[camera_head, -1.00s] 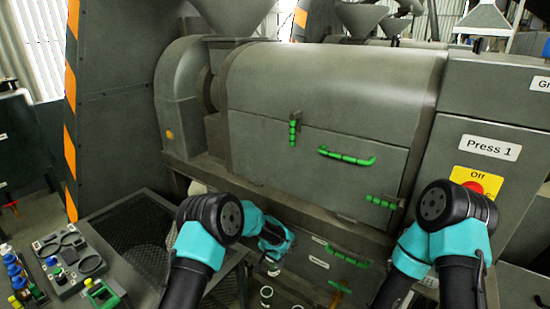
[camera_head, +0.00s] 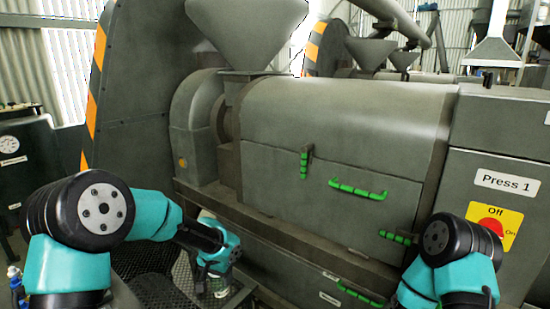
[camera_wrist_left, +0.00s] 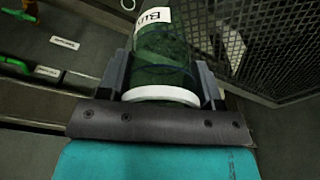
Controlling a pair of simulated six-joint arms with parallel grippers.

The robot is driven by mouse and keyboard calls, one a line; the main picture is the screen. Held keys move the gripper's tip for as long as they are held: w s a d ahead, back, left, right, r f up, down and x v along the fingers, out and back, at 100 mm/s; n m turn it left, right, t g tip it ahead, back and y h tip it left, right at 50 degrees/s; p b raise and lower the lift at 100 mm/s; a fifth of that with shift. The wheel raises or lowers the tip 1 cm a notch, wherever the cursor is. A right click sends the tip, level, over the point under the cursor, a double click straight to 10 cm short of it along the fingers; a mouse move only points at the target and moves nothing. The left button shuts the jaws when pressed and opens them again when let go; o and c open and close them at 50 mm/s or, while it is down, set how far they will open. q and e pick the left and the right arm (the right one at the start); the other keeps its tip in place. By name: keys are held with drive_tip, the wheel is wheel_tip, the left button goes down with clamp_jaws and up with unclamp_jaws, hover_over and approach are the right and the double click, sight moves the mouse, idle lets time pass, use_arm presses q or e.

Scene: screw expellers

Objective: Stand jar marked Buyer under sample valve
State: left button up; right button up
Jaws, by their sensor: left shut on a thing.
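A green-tinted glass jar (camera_wrist_left: 165,50) with a white band and a white label starting "Bu" is in the left wrist view. It also shows low in the head view (camera_head: 219,286), below my left gripper (camera_head: 216,262). In the left wrist view, the fingers of this gripper (camera_wrist_left: 165,78) are closed on the jar's two sides. The label's other letters are cut off or turned away. My right arm stands in front of the press at right; its gripper is out of frame. I cannot make out the sample valve in the head view.
The press body (camera_head: 340,130) fills the middle, with green handles (camera_head: 358,190) sticking out. A dark mesh surface (camera_wrist_left: 285,40) lies right of the jar in the left wrist view. A red knob (camera_head: 491,227) on yellow is at right.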

use_arm(q)
drive_tip(key=shift+n, duration=0.3)
drive_tip(key=s+a+r, duration=0.1)
drive_tip(key=s+a, duration=0.1)
drive_tip(key=s+a+r, duration=0.1)
drive_tip(key=a, duration=0.1)
drive_tip(key=shift+s+r, duration=0.25)
drive_tip(key=shift+r, duration=0.1)
